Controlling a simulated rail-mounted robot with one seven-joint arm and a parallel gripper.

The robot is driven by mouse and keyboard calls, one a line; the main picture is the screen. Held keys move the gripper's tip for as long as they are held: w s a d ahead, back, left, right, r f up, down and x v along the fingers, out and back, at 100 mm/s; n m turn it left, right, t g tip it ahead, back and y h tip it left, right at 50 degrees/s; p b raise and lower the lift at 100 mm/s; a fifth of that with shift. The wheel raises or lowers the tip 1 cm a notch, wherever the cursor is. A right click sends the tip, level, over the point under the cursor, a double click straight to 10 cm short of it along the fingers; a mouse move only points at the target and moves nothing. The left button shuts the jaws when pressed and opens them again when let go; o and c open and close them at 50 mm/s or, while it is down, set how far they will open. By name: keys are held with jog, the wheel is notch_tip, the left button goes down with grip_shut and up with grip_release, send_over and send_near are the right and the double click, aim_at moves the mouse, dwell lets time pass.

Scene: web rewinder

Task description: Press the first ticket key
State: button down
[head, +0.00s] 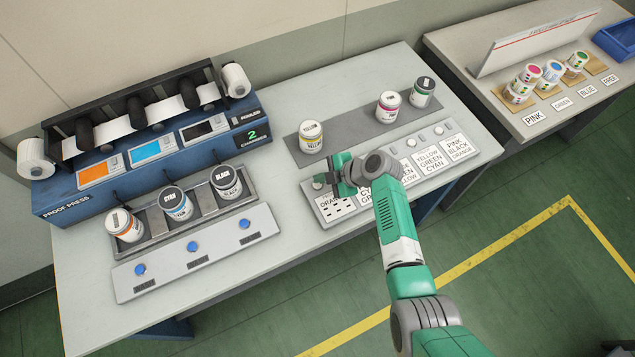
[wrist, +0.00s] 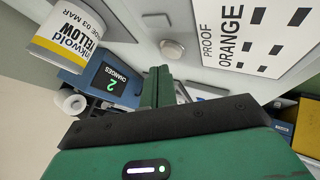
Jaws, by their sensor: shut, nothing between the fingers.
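The ticket panel (head: 449,176) lies along the front of the bench, with a row of printed tickets and small round keys behind them. The first ticket (head: 336,207), at the left end, reads PROOF ORANGE in the wrist view (wrist: 236,40). Its round grey key (wrist: 172,49) shows clear in the wrist view, just beyond my fingertips and apart from them in the picture. My gripper (head: 328,180) is shut and empty, beside the first ticket at the panel's left end. In the wrist view the closed fingers (wrist: 158,85) point toward the key. I cannot tell their height above it.

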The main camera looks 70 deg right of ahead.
jog(key=shift+f, duration=0.1)
dwell(0.7)
jog(key=shift+f+b, duration=0.4)
jog(key=shift+b, duration=0.3)
jog(key=shift+f+b, duration=0.35)
jog(key=shift+b, duration=0.15)
dwell(0.4)
jog(key=shift+r, duration=0.1)
jog(key=shift+r+p, duration=0.45)
jog(key=shift+r, duration=0.25)
jog(key=shift+r+p, duration=1.65)
jog(key=shift+r, duration=0.95)
jog(key=shift+f, duration=0.1)
